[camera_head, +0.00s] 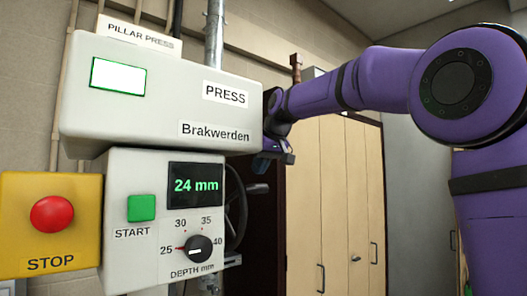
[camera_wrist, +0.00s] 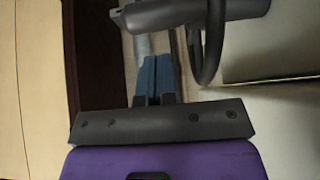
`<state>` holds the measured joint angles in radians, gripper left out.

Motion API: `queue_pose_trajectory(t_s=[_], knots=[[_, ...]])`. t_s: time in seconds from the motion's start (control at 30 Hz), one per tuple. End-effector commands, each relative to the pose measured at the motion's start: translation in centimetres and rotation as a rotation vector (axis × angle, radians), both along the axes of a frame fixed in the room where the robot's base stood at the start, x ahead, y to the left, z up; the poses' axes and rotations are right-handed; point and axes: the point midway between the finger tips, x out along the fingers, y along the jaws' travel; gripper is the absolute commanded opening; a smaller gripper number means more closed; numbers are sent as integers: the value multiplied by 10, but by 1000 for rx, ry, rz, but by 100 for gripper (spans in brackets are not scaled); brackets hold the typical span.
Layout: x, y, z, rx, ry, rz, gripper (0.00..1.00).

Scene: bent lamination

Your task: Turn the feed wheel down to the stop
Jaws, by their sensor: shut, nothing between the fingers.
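The feed wheel (camera_head: 242,208) is a dark rimmed wheel on the right side of the press, partly hidden behind the control box. A small grey knob (camera_head: 259,188) sticks out to its right. In the wrist view, part of the curved dark rim (camera_wrist: 216,50) shows at the top, beside a thick grey cylinder (camera_wrist: 185,12). My gripper (camera_head: 288,157) is above and slightly right of the wheel, beside the press head. In the wrist view its blue fingers (camera_wrist: 154,60) are together and empty, left of the rim and apart from it.
The control box (camera_head: 130,260) has a 24 mm display (camera_head: 195,184), a depth dial (camera_head: 198,248) and a green start button (camera_head: 141,208). A yellow stop box (camera_head: 20,210) is at left. The press head (camera_head: 160,100) overhangs. Wooden cabinets (camera_head: 345,200) stand behind at right.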

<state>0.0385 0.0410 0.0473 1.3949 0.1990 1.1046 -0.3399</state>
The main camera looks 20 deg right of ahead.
Motion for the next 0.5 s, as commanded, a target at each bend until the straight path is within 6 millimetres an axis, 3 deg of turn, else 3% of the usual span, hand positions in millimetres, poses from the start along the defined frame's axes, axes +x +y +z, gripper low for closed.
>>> queue_pose_trajectory(t_s=[0.2, 0.5], knots=[[-4, -1, -19, 0, -1, 1, 0], [-4, -1, -23, -1, -2, 0, 0]])
